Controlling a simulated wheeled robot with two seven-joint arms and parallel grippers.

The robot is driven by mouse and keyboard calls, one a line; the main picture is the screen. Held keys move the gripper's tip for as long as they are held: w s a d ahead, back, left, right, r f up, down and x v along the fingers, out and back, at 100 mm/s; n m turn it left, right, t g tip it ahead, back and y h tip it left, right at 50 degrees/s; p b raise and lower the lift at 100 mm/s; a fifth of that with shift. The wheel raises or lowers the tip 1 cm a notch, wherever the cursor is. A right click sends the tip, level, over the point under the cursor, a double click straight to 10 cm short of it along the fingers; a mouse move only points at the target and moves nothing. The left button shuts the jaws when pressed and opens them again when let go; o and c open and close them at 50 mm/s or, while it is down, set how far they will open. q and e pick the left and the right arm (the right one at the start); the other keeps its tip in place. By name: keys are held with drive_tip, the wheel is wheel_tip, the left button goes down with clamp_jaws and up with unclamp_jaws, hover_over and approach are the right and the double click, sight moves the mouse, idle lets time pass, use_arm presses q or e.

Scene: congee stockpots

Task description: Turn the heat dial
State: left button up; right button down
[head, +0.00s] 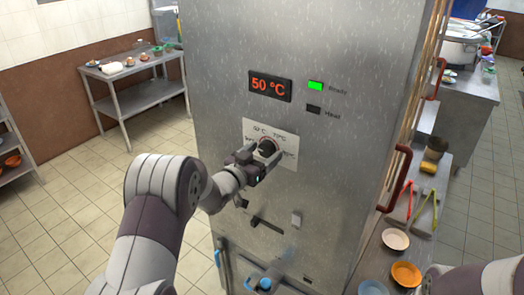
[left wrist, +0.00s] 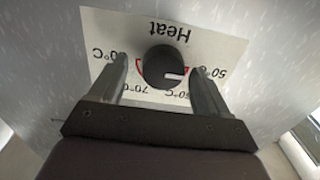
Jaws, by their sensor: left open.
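The heat dial (head: 267,147) is a round dark knob on a white label plate on the front of the steel cabinet. In the left wrist view the dial (left wrist: 160,66) has a white pointer mark facing right, towards the 50°C side of the scale, and the plate (left wrist: 225,50) appears upside down. My left gripper (head: 266,163) is open in front of the dial. Its fingers stand on either side of the knob, with visible gaps. My right gripper is not in view; part of my right arm shows at the lower right.
The cabinet's display (head: 270,86) reads 50 °C. The green lamp (head: 315,85) is lit, and the Heat lamp (head: 313,109) is dark. Small levers jut out below the dial. A red handle (head: 396,180) and shelf with bowls (head: 406,274) are at the right.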

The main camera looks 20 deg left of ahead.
use_arm(q)
drive_tip(key=shift+w+a+f, duration=0.1)
drive_tip(key=shift+w+a, duration=0.05)
drive_tip(key=shift+a, duration=0.05)
drive_tip(key=c, duration=1)
